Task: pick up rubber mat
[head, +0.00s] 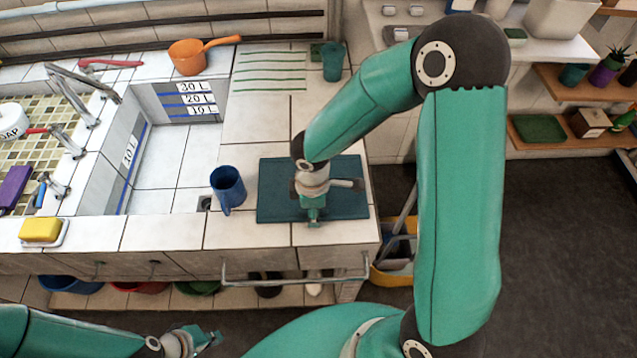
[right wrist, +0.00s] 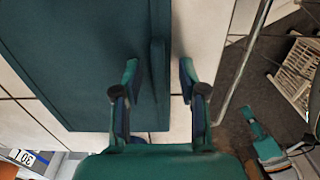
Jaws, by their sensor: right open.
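The rubber mat (head: 270,190) is a flat dark teal rectangle on the tiled counter, right of the sink. It also fills much of the left half of the right wrist view (right wrist: 80,60), with a raised strip along its right edge. My right gripper (head: 312,212) is over the mat's front part in the head view and hides some of it. In the right wrist view the right gripper (right wrist: 158,78) is open, its fingers either side of the strip. Contact cannot be told. My left gripper (head: 208,340) is low in front of the counter, apparently open and empty.
A blue mug (head: 228,187) stands just left of the mat. A teal cup (head: 333,62) and a green-striped tile area (head: 270,72) lie behind it. A metal rail (head: 295,282) runs along the counter front. A yellow sponge (head: 40,230) sits far left.

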